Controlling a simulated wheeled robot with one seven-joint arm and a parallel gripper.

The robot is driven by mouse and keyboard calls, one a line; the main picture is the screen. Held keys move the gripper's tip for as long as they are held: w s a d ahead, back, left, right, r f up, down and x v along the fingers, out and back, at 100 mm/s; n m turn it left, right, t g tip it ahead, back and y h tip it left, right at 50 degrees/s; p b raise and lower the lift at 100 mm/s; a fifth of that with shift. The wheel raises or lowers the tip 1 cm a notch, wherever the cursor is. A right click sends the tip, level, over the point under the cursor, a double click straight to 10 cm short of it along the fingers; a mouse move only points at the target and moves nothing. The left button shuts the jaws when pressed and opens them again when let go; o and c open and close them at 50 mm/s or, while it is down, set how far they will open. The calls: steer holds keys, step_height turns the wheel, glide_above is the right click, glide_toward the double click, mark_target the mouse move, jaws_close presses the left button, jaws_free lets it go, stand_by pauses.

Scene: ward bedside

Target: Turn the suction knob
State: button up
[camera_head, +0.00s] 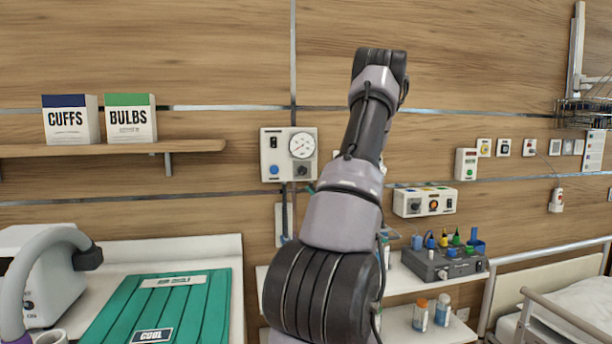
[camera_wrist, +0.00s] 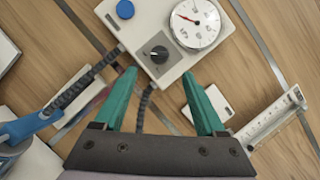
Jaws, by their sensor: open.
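The suction knob (camera_wrist: 158,53) is a black round knob with a pointer mark, low on a cream wall unit (camera_wrist: 148,22). The unit also bears a white gauge with a red needle (camera_wrist: 195,22) and a blue button (camera_wrist: 125,9). In the head view the knob (camera_head: 302,170) sits under the gauge (camera_head: 302,145), left of my arm. My gripper (camera_wrist: 165,78) has two green fingers, open and empty. In the wrist view its tips point toward the unit's lower edge, with the knob between and beyond them.
Dark corrugated hose (camera_wrist: 80,85) hangs beside the unit. A clear graduated piece (camera_wrist: 270,118) and a small white plate (camera_wrist: 210,103) are on the wall nearby. A shelf with CUFFS (camera_head: 70,120) and BULBS (camera_head: 130,118) boxes is left. A control box (camera_head: 425,202) is right of my arm.

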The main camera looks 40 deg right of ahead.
mark_target(304, 172)
steer(key=x, duration=0.8)
steer(key=shift+w+r, duration=0.1)
steer(key=shift+w, duration=0.15)
jaws_close()
